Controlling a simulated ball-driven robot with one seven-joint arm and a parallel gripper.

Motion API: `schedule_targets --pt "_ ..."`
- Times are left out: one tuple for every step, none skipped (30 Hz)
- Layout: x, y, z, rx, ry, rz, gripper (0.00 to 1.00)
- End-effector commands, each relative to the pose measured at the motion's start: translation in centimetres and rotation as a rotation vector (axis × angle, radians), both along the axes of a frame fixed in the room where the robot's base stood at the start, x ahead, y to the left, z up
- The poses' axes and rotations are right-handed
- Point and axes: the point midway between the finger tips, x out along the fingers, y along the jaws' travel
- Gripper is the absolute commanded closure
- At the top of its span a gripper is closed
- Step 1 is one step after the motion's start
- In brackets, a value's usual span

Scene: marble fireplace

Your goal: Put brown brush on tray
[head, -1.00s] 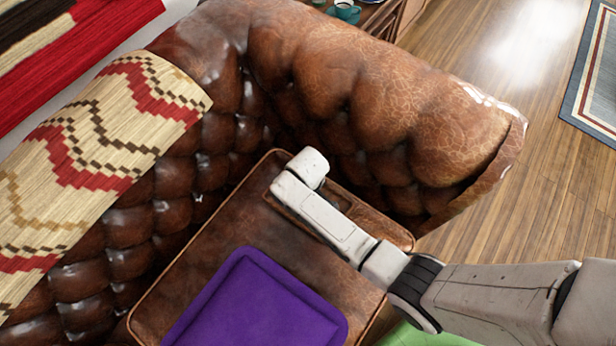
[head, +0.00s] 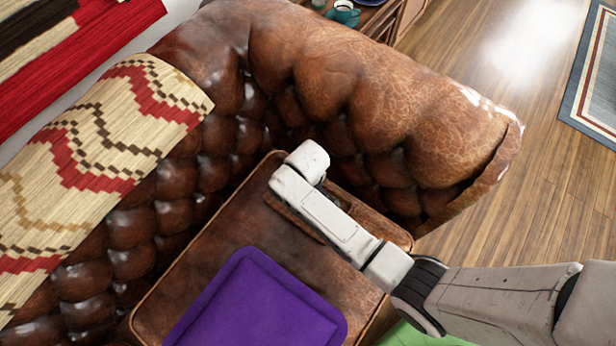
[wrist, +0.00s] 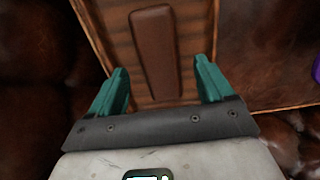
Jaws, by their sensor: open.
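The brown brush (wrist: 155,50) shows in the wrist view as a long, smooth, rounded brown piece lying on a flat wood-grained surface (wrist: 193,35) with a pale edge. My gripper (wrist: 160,80) is open, with one teal finger on each side of the brush's near end. I cannot tell how far above it the fingers are. A purple square with a raised border (head: 255,308), which looks like a tray, lies on the seat cushion.
The brown leather seat cushion (head: 190,268) sits against the tufted sofa back and armrest (head: 370,95). A patterned throw (head: 95,150) drapes over the left side. A teal cup (head: 343,14) stands on a wooden table beyond. Bare seat surrounds the purple square's upper and left sides.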

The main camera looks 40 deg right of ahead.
Motion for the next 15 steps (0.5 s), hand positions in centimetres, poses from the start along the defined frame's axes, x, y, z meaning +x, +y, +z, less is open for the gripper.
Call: schedule_targets --pt "0.0 0.0 1.5 0.001 -0.003 0.000 0.19" --pt "0.0 0.0 2.1 0.001 -0.003 0.000 0.19" --pt "0.0 0.0 2.9 0.001 -0.002 0.000 0.19" --pt "0.0 0.0 3.5 0.001 -0.003 0.000 0.19" --pt "0.0 0.0 4.1 0.001 -0.002 0.000 0.19" --pt "0.0 0.0 4.8 0.001 -0.002 0.000 0.19" --pt "0.0 0.0 5.3 0.000 -0.001 0.000 0.19" --pt "0.0 0.0 5.8 0.001 -0.002 0.000 0.19" --pt "0.0 0.0 6.3 0.000 -0.001 0.000 0.19" --pt "0.0 0.0 6.7 0.000 -0.001 0.000 0.19" --pt "0.0 0.0 7.0 0.001 -0.002 0.000 0.19" --pt "0.0 0.0 7.4 0.000 0.000 0.000 0.19" --pt "0.0 0.0 7.6 0.000 0.000 0.000 0.19" --pt "0.0 0.0 7.8 0.000 0.000 0.000 0.19" --pt "0.0 0.0 8.0 0.000 -0.001 0.000 0.19"
